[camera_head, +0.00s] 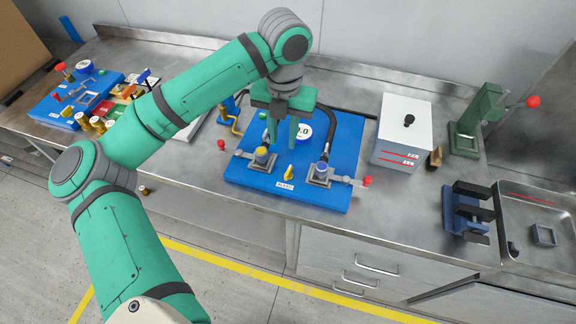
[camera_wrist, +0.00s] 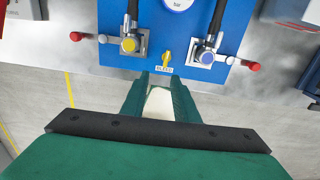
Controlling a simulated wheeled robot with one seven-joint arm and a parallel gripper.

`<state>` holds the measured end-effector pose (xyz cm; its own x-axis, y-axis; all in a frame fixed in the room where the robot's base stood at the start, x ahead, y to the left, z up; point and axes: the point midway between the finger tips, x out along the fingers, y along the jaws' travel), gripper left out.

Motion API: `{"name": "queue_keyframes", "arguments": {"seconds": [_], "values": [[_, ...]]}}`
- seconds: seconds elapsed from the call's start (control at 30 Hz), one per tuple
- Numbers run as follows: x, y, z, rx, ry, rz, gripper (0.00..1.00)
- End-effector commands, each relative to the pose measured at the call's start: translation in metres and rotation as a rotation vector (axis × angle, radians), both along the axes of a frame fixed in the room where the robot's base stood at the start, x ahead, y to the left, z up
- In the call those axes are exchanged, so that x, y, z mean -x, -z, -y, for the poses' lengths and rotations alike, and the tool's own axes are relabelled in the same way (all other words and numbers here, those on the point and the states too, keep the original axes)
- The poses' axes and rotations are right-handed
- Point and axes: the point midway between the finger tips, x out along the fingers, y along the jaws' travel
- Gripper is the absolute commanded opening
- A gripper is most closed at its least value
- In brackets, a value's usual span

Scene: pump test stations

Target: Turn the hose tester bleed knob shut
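The hose tester is a blue board (camera_head: 337,186) on the steel bench, with a round gauge (camera_head: 304,133) marked "bar". Its bleed knob (camera_head: 289,172) is a small yellow knob near the front edge, above a white label. In the wrist view the yellow bleed knob (camera_wrist: 167,57) stands just beyond my fingertips, its pointer roughly along the picture's vertical, over the "BLEED" label (camera_wrist: 164,69). My gripper (camera_head: 282,145) hangs above the board, fingers parted. In the wrist view the gripper (camera_wrist: 159,80) shows a gap between its fingers, apart from the knob.
Hose clamps with a yellow cap (camera_head: 261,155) and a blue cap (camera_head: 321,166) flank the knob, with red-tipped levers (camera_head: 367,181). Black hoses (camera_head: 345,112) run behind. A white box (camera_head: 402,128) and a green press (camera_head: 478,118) stand right.

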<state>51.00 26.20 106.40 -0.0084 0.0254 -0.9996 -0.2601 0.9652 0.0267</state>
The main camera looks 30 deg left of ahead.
Motion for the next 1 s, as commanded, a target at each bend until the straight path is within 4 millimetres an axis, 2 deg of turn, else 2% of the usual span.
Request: {"name": "queue_keyframes", "arguments": {"seconds": [0.17,0.5,0.7,1.0], "values": [[-0.001,-0.009,0.000,-0.001,-0.001,0.002,0.27],[-0.001,-0.069,0.001,-0.002,-0.002,0.001,0.27],[-0.001,-0.097,0.001,-0.002,-0.002,0.000,0.27],[0.000,-0.108,0.002,0.000,-0.001,0.000,0.27]]}}
